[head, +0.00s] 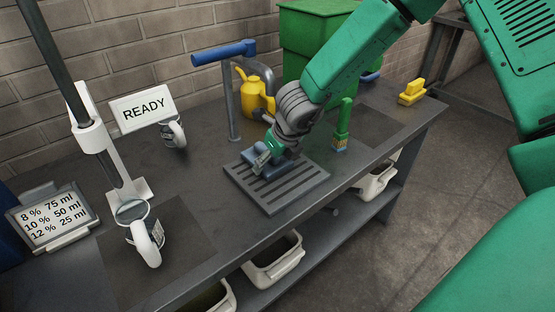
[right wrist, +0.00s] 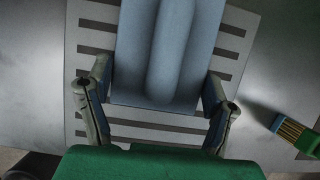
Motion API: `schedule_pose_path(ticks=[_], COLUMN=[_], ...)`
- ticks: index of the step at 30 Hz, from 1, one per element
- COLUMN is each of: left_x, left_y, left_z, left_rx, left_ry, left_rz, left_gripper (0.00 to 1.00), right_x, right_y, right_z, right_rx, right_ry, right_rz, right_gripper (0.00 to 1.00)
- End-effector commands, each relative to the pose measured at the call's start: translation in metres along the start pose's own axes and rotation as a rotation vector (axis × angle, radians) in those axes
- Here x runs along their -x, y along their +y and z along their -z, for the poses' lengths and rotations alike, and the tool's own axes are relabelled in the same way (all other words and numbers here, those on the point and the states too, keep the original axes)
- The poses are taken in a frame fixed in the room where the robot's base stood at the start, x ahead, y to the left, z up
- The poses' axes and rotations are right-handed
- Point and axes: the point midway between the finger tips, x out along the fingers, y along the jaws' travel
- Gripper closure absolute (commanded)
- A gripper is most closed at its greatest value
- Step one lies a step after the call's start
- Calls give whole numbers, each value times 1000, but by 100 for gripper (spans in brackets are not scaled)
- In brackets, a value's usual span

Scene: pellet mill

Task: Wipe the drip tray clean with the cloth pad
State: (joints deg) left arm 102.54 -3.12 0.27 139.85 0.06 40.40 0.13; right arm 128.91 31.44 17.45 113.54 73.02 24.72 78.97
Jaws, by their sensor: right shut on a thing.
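The drip tray (head: 300,187) is a grey slotted plate on the bench. Its slots also show in the right wrist view (right wrist: 150,132). The cloth pad (right wrist: 128,50) is blue with a raised ridge along its middle. My right gripper (right wrist: 155,105) is shut on the pad, one finger at each side. In the head view my right gripper (head: 270,160) holds the pad over the back part of the tray and hides some of it. I cannot tell whether the pad touches the slats. My left gripper is not in view.
A green-handled brush (head: 342,128) stands just right of the tray. A blue-handled post (head: 232,100) and yellow can (head: 256,90) are behind it. A white-handled jug (head: 145,232), a READY sign (head: 143,109) and a yellow object (head: 411,93) are also on the bench. White bins (head: 275,262) sit below.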

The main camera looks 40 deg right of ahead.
Motion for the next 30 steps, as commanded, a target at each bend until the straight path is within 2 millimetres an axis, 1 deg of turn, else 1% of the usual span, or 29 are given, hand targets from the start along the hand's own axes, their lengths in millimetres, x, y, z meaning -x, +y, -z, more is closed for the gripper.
schedule_pose_path(ticks=[8, 19, 27, 30], left_x=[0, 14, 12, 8], left_y=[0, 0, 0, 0], left_z=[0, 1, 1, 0], left_rx=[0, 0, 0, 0], left_ry=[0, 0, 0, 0], left_rz=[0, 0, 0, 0], left_gripper=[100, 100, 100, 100], right_x=[0, 1, 0, 1], right_y=[-1, -26, -26, -25], right_z=[0, 0, 1, 6], right_rx=[0, -1, 0, 0], right_ry=[0, -1, -1, 0], right_rz=[0, 0, 0, 0], right_gripper=[77, 77, 77, 77])
